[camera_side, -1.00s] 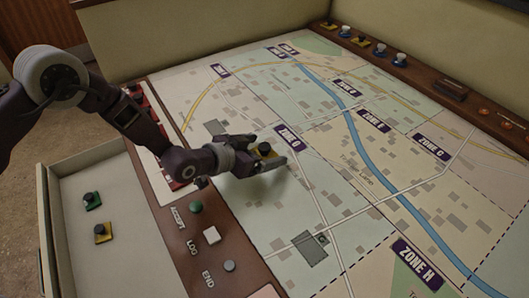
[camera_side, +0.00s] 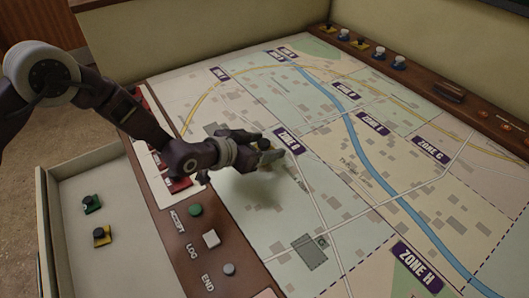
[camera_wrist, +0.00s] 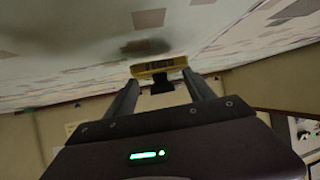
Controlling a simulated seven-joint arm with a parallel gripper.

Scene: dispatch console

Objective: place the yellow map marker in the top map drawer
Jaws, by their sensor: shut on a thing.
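The yellow map marker (camera_wrist: 158,67), with a black knob, is held between the two fingers of my gripper (camera_wrist: 160,82) in the wrist view. In the side view my gripper (camera_side: 268,150) is over the map near the ZONE G label, and the fingers mostly hide the held marker, with its dark knob showing. A shadow lies on the map below, so the marker appears raised off it. The open drawer (camera_side: 75,238) is at the lower left, apart from my gripper. It holds a green marker (camera_side: 91,203) and another yellow marker (camera_side: 102,236).
The map table (camera_side: 330,190) fills the middle. A wooden strip carries ACCEPT, LOG and END buttons (camera_side: 211,239) between map and drawer. More markers (camera_side: 361,46) stand along the far ledge. The drawer has free floor around its two markers.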

